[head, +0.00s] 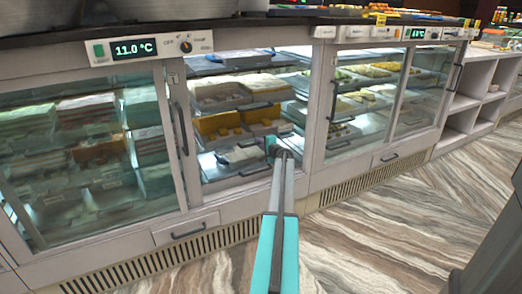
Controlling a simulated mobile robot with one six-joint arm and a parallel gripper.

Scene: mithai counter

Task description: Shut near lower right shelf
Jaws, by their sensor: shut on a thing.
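The near display case (135,85) has its right-hand opening uncovered, with several pull-out shelves inside. The lower right shelf (228,178) is at the bottom of that opening, carrying pale boxes, with a dark handle (256,171) on its front. My gripper (276,148) reaches into the opening at the right end of this shelf's front. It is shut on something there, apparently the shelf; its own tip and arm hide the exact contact. I cannot tell how far the shelf stands out.
A glass door (85,150) with a long upright handle (181,128) covers the left half. Shelves with yellow and brown sweets (218,124) are above. A second glass case (365,95) stands right. The striped floor (390,215) in front is clear.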

